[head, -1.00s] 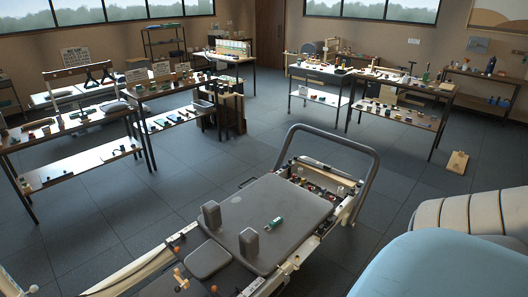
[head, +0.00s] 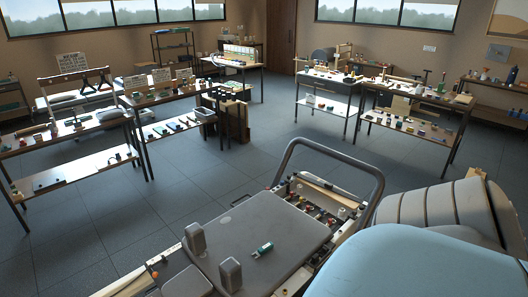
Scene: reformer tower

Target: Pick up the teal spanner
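A small teal-green item (head: 262,249) with a pale patch lies on the grey padded carriage (head: 290,235) of the reformer, right of two upright grey shoulder blocks. It is too small to tell whether it is a spanner. Other small green or teal items lie on the left benches, including a tray-like one (head: 203,114), too far to make out. Neither of my grippers is in view.
The reformer's curved grey bar (head: 333,150) rises behind its tray of small parts. A light-blue rounded surface (head: 430,265) and grey ribbed padding (head: 440,212) fill the lower right. Benches stand left and back right. The floor (head: 215,185) between them is clear.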

